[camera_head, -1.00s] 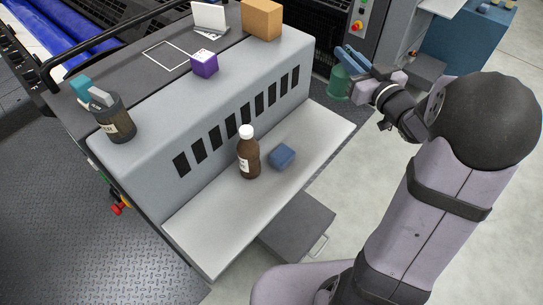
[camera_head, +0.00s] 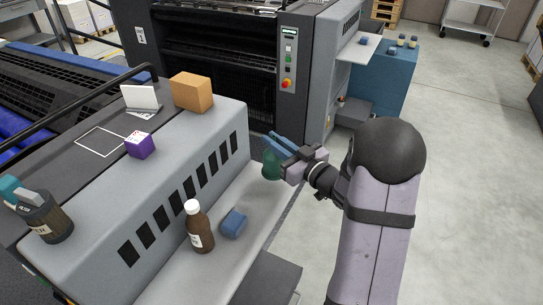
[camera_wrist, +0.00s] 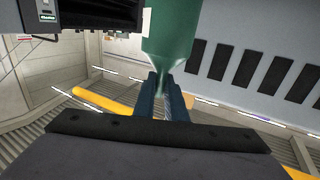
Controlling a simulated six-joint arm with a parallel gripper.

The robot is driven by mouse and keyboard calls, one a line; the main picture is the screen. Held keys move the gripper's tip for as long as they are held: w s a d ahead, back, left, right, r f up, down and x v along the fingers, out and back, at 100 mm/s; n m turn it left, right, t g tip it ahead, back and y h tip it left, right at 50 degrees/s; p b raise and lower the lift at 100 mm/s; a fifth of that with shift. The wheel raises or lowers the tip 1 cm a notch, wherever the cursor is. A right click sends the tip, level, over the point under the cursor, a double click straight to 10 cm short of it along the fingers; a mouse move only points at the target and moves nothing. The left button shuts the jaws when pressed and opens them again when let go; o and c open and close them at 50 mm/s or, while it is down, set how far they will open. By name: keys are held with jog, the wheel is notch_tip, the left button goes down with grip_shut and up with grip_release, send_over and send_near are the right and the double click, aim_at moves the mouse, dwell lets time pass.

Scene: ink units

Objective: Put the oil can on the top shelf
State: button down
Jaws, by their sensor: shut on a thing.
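The green oil can (camera_head: 271,165) is held off to the far end of the grey ink unit. My gripper (camera_head: 276,145) is shut on its narrow upper part, with the wider body hanging below the blue fingers. In the wrist view the oil can (camera_wrist: 171,35) fills the top middle, and its thin neck lies between my fingers (camera_wrist: 164,90). The ink unit has a flat dark top shelf (camera_head: 95,165), with a white square outline on it, and a pale lower shelf (camera_head: 165,280). I cannot tell the can's exact height over the lower shelf.
A brown bottle (camera_head: 200,232) and a blue block (camera_head: 233,223) stand on the lower shelf. On top are a purple cube (camera_head: 140,145), a cardboard box (camera_head: 192,92), a white stand-like item (camera_head: 140,97) and a dark pot (camera_head: 45,220). The outlined square is bare.

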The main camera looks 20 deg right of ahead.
jog(key=shift+f, duration=2.1)
jog(key=c, duration=1.8)
grip_release()
jog(key=b+v, duration=0.1)
jog(key=v, duration=1.1)
